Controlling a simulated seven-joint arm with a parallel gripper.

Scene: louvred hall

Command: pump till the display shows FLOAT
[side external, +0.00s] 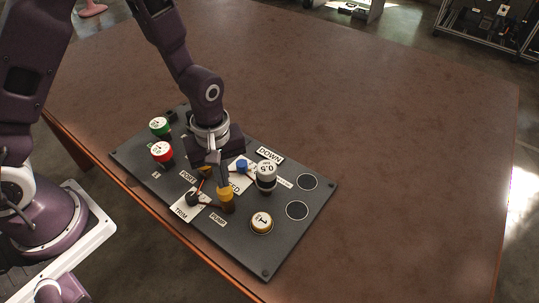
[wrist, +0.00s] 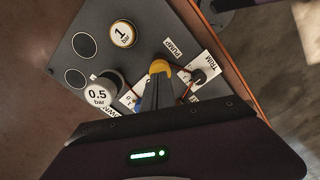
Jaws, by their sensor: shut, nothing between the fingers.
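The dark control panel (side external: 258,240) lies on the brown table. The yellow pump knob (side external: 227,203) stands upright on it near the PUMP label (side external: 218,219); the wrist view also shows the knob (wrist: 160,66). My gripper (side external: 223,184) is shut with nothing between its fingers, its tips right at the knob's top. I cannot tell whether they touch it. In the wrist view the fingers (wrist: 158,82) cover part of the knob. A DOWN label (side external: 270,155) shows on the panel's far side. I cannot make out a display reading FLOAT; my gripper hides part of the panel.
A TRIM dial (side external: 192,198) with a black knob is close left of the pump. A grey 0.5 bar piece (side external: 266,176), a 1 bar piece (side external: 261,222), a blue knob (side external: 241,166), and green (side external: 160,126) and red (side external: 162,152) pieces stand around. The table's right side (side external: 420,170) is clear.

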